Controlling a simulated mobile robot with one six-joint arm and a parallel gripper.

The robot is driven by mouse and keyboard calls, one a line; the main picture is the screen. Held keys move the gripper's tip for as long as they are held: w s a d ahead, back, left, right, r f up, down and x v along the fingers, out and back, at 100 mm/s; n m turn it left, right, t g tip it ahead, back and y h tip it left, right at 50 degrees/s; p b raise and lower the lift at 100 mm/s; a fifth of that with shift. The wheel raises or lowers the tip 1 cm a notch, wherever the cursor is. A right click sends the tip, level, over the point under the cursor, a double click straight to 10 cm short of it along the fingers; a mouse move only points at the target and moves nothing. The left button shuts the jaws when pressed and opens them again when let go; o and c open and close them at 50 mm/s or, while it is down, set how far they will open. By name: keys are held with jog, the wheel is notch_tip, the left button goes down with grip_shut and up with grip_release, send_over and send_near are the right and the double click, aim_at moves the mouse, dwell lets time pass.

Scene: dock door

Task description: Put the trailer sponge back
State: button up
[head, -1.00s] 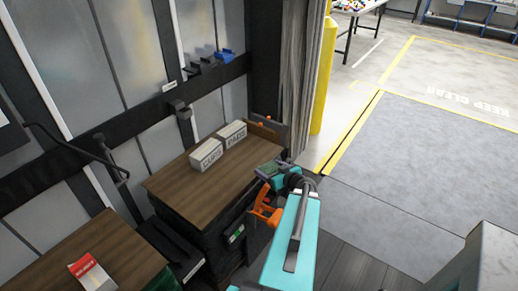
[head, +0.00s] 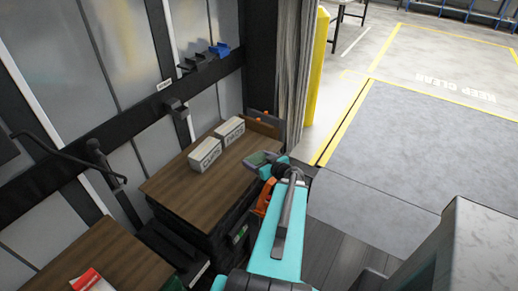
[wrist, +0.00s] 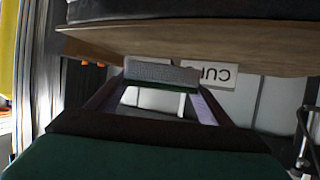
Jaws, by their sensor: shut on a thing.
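My gripper (head: 268,163) is shut on the sponge (wrist: 160,73), a grey block with a green layer. In the wrist view the sponge sits between the two fingertips. In the head view the sponge (head: 257,158) shows as a small grey-green shape at the right edge of the wooden bench top (head: 180,197). The far sides of the gripper are hidden by my arm.
White boxes marked CUPS (head: 205,155) and PADS (head: 230,130) stand on the bench's far part. Behind is a dark wall rail with a small label (head: 164,84), black holders (head: 197,62) and a blue piece (head: 220,49). The bench's near part is bare.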

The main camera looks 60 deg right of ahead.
aim_at(262, 153)
jog(key=shift+d+f+b, duration=0.2)
jog(key=shift+d+b, duration=0.15)
jog(key=shift+b, duration=0.75)
jog(key=b, duration=0.3)
jog(key=shift+w+d, duration=0.25)
jog(key=shift+d, duration=0.1)
jog(key=b, duration=0.5)
jog(key=d+b, duration=0.1)
jog(key=b, duration=0.4)
jog(key=shift+w+d+f, duration=0.1)
jog(key=shift+w+f, duration=0.05)
jog(key=shift+w, duration=0.15)
